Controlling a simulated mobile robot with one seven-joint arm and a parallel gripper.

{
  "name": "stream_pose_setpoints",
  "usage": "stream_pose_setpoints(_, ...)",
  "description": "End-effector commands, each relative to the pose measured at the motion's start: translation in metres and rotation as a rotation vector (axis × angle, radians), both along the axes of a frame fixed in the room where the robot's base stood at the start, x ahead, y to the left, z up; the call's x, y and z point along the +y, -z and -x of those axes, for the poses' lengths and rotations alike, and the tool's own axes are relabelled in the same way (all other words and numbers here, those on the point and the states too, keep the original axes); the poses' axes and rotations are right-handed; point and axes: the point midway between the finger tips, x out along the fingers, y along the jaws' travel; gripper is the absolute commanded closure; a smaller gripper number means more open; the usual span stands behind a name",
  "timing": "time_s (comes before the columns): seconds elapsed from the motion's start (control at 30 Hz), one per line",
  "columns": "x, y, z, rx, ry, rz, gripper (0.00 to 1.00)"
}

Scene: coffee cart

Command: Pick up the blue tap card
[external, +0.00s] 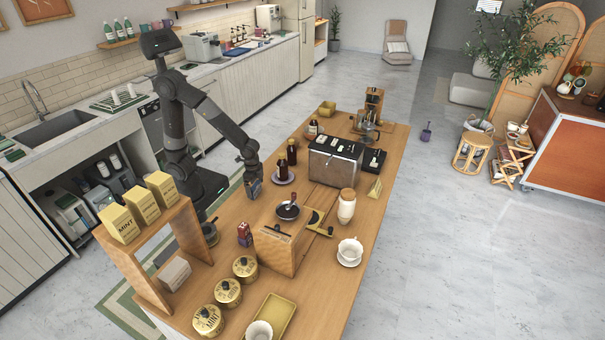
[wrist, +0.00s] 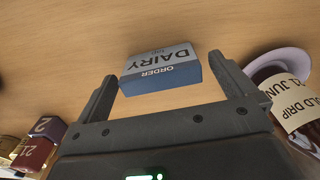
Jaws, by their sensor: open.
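A small blue block-like card with the words DAIRY and ORDER (wrist: 160,72) lies on the wooden counter in the wrist view. It appears to be the blue tap card. My gripper (wrist: 163,68) is open, with one finger on each side of it; the right finger is close to its edge. I cannot tell whether either finger touches it. In the external view my gripper (external: 254,187) is low over the counter's left edge, and the card is mostly hidden by it.
A dark bottle labelled COLD DRIP (wrist: 300,115) on a lilac saucer (wrist: 283,62) stands close to the right finger. The wooden counter (external: 215,262) also holds tins (external: 228,292) and a toaster-like machine (external: 335,160).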

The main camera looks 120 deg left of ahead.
Motion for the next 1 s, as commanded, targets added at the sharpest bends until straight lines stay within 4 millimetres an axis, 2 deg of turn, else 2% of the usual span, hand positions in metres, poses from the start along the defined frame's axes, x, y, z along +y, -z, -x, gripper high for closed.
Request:
stream_pose_setpoints(0.03, 0.000, 0.008, 0.001, 0.004, 0.000, 0.000, 0.00)
stream_pose_setpoints(0.17, 0.000, 0.018, 0.000, 0.001, 0.000, 0.000, 0.00)
stream_pose_setpoints(0.43, 0.000, 0.020, 0.000, 0.000, 0.000, -0.001, 0.01)
stream_pose_setpoints(1.0, 0.000, 0.020, 0.000, -0.001, 0.000, -0.001, 0.45)
